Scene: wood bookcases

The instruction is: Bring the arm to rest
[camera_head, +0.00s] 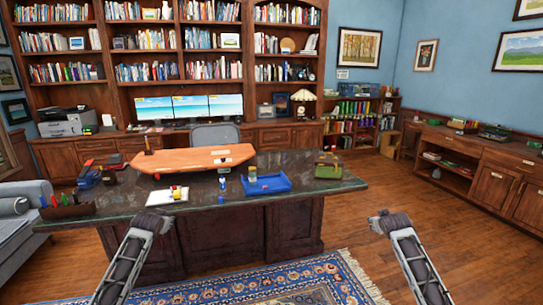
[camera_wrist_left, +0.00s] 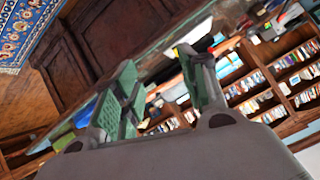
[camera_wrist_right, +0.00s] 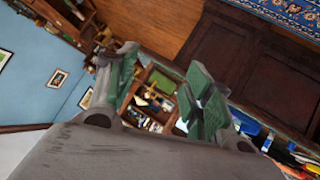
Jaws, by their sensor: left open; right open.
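My left gripper (camera_wrist_left: 158,68) is open in the left wrist view, with its two green-padded fingers apart and nothing between them. My right gripper (camera_wrist_right: 160,62) is open and empty in the right wrist view, its fingers also apart. In the head view my two arms come up from the bottom edge, one left and one right of centre, in front of the desk (camera_head: 240,235). Their upper ends appear in front of the desk's near side and the floor. I cannot make out the fingers clearly there.
A grey sofa (camera_head: 20,225) stands left. Wood floor (camera_head: 460,225) is clear at right, before a low cabinet (camera_head: 490,185).

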